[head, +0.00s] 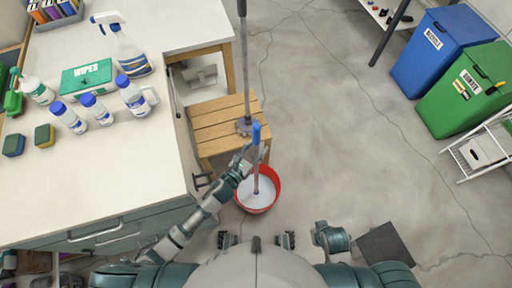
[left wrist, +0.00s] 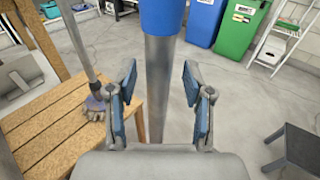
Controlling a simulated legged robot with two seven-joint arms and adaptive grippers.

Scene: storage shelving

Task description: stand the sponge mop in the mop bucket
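A mop with a blue grip (head: 256,133) and a metal pole stands nearly upright, its lower end inside the red mop bucket (head: 276,182). The bucket is on the floor with a pale inside; the mop's head cannot be made out. My left gripper (head: 251,156) is at the upper part of this pole. In the left wrist view the pole (left wrist: 158,85) stands between the two open fingers (left wrist: 162,95), with gaps on both sides. The blue grip (left wrist: 163,15) is above the fingers.
A wooden bench (head: 218,113) stands beside the bucket, with another grey-poled mop (head: 243,70) on it. The white-topped counter (head: 110,180) on the left carries sponges, bottles and a wipes box. Blue (head: 430,50) and green (head: 465,90) bins stand far right. The floor between is clear.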

